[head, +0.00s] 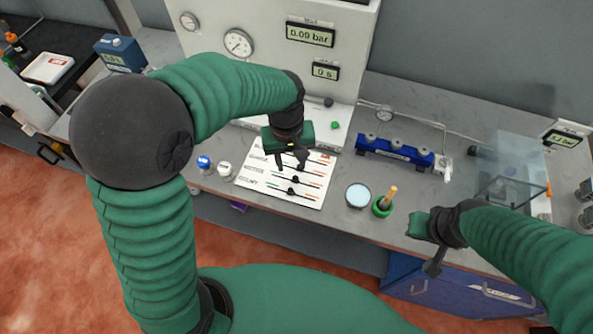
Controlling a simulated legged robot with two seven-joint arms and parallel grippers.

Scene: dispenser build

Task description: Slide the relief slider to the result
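A white slider board (255,189) lies on the grey bench, with several printed rows, coloured lines and small black knobs. One black knob (295,180) is on a middle row and another knob (291,192) is on the lowest row. The row labels are too small to read surely, so I cannot tell which is the relief slider. My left gripper (291,164) points down over the board's upper part, fingers apart; it hides part of the top rows. Whether it touches a knob is unclear. My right gripper (434,266) hangs at the bench's front edge, away from the board; its finger gap is not clear.
A panel behind carries a gauge (238,42) and a display reading 0.00 bar (310,34). Blue (204,162) and white (225,169) caps stand left of the board. A round dish (358,195), green holder (382,207) and blue manifold (394,152) stand right. A clear box (508,190) is farther right.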

